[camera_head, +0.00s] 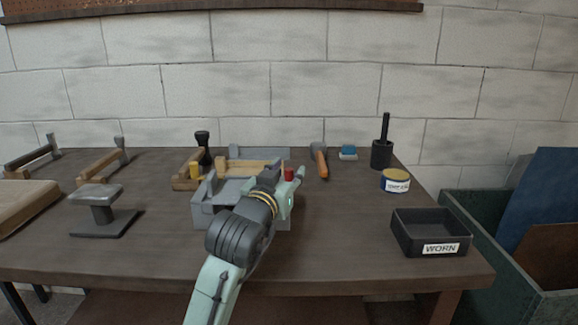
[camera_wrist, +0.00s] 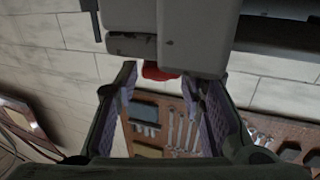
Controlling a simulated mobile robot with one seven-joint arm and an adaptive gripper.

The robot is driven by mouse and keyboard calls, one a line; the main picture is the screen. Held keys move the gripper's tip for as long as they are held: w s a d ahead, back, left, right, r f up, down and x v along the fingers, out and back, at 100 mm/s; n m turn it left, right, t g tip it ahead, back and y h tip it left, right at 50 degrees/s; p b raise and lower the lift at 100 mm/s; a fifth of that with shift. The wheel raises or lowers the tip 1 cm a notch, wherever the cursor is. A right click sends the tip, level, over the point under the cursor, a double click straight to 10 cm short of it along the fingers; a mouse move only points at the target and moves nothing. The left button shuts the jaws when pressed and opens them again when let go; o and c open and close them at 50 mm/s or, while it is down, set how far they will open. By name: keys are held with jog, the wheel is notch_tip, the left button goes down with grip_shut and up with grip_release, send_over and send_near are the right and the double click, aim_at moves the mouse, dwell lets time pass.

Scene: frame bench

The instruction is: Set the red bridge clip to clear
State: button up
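The red bridge clip (camera_head: 289,174) shows as a small red block at the right side of the grey frame fixture (camera_head: 204,205). In the wrist view the red clip (camera_wrist: 160,72) peeks out below a grey block, in the gap between my fingertips. My gripper (camera_wrist: 174,76) is open, with its two purple-padded fingers apart on either side of the clip; I cannot tell whether either touches it. In the head view my gripper (camera_head: 292,186) is beside the clip, and my arm hides part of the fixture. The clip's setting cannot be read.
A yellow knob (camera_head: 195,172) and a black-handled tool (camera_head: 203,148) stand at the fixture's left. An orange-handled tool (camera_head: 320,163), a blue-topped block (camera_head: 348,152), a labelled tin (camera_head: 396,180) and a black WORN tray (camera_head: 430,232) are to the right. A metal stand (camera_head: 98,205) is at left.

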jog(key=shift+x, duration=0.85)
jog(key=shift+c, duration=0.2)
grip_shut()
